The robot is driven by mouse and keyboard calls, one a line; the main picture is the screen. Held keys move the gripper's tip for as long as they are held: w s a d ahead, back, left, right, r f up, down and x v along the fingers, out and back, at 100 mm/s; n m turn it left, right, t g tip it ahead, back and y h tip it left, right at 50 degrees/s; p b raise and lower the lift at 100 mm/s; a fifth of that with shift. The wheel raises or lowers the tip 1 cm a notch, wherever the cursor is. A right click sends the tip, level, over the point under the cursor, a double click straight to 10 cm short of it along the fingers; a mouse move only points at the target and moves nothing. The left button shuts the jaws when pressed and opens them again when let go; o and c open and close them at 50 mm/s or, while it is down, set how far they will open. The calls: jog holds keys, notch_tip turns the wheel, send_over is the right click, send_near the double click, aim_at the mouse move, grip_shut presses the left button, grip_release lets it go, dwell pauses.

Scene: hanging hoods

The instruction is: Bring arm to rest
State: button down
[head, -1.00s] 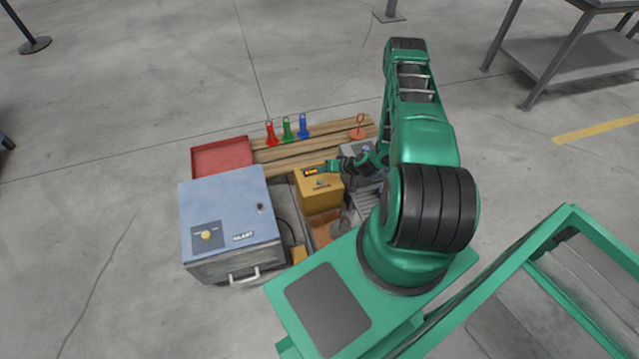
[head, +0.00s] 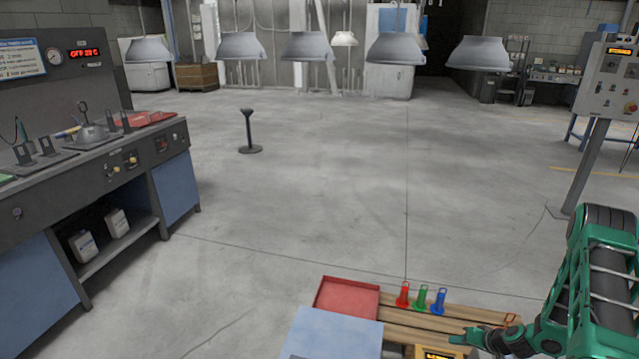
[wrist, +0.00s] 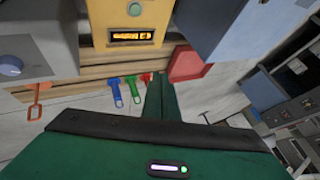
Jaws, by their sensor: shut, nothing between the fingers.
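My gripper (head: 461,338) is at the lower right of the head view, on my green arm. It is low, beside the wooden slats and near a yellow box with a lit display (head: 437,355), cut off by the bottom edge. In the wrist view my gripper's green fingers (wrist: 160,92) are together with nothing between them. The yellow box also shows at the top of the wrist view (wrist: 131,12). Whether the gripper touches the box I cannot tell.
Red, green and blue tagged pegs (head: 421,297) stand on the wooden slats (head: 455,322), beside a red tray (head: 346,298) and a blue box (head: 330,335). Several grey hoods (head: 306,46) hang ahead. A workbench (head: 100,165) stands left, a control panel post (head: 584,165) right.

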jog(key=s+r+n+g+h, duration=0.15)
jog(key=s+r, duration=0.35)
jog(key=r, duration=1.2)
jog(key=s+r+m+g+h, duration=0.1)
jog(key=s+r+g, duration=0.3)
jog(key=r, duration=1.2)
jog(key=s+a+r+m, duration=0.1)
jog(key=s+a+r, duration=0.1)
jog(key=s+r, duration=0.4)
jog(key=s+a+r+m+g, duration=0.1)
jog(key=s+r, duration=0.4)
jog(key=s, duration=0.7)
jog(key=s+a+r+m, duration=0.1)
jog(key=s+a+r, duration=0.3)
jog(key=s, duration=0.6)
notch_tip(320, 180, up, 3)
jog(key=shift+f+m+h, duration=0.15)
jog(key=shift+m+h, duration=0.2)
jog(key=shift+h, duration=0.1)
jog(key=shift+g, duration=0.25)
jog(key=shift+w+f, duration=0.25)
jog(key=shift+w, duration=0.3)
